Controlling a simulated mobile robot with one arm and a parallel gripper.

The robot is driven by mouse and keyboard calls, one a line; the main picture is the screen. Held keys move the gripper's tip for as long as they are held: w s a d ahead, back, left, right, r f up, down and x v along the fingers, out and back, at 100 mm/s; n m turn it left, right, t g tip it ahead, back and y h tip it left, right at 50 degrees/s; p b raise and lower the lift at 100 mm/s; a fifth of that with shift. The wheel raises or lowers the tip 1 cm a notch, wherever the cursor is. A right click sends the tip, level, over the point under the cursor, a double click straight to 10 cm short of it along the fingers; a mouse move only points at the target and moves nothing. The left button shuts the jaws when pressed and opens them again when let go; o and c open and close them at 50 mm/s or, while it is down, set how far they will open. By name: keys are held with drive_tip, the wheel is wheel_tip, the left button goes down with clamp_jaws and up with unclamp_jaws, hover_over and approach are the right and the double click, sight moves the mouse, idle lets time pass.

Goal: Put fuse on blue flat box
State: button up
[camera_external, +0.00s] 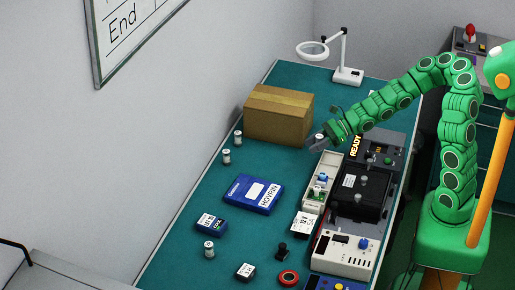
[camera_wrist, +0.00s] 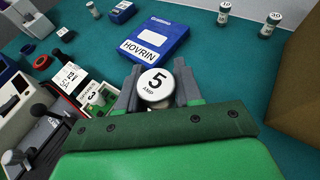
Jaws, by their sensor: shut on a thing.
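My gripper (camera_wrist: 155,94) is shut on a white round fuse (camera_wrist: 154,82) marked "5 AMP", its end cap facing the wrist camera. In the external view my gripper (camera_external: 319,141) is above the table, right of the cardboard box; the fuse is hard to make out there. The blue flat box (camera_external: 241,201) lies on the table with a white "HOVRIN" label. It also shows in the wrist view (camera_wrist: 168,39), beyond the fuse and apart from it. Its top is clear.
Other fuses stand upright on the green table (camera_external: 190,275): two (camera_external: 238,138) (camera_external: 226,157) near the cardboard box (camera_external: 277,117) and one (camera_external: 209,249) at the front. A small blue box (camera_external: 211,224) lies nearby. Instruments (camera_external: 343,254) line the right edge. A magnifier lamp (camera_external: 347,75) stands behind.

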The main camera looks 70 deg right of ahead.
drive_tip(key=w+a+r+n+g+y, duration=0.1)
drive_tip(key=w+a+r, duration=0.1)
drive_tip(key=a, duration=0.5)
drive_tip(key=w+a+r, duration=0.1)
drive_tip(key=w+a, duration=0.1)
drive_tip(key=a, duration=0.6)
hover_over(250, 192)
drive_tip(key=shift+f, duration=6.35)
drive_tip(key=shift+f, duration=0.15)
drive_tip(key=o, duration=1)
drive_tip(key=shift+o, duration=0.2)
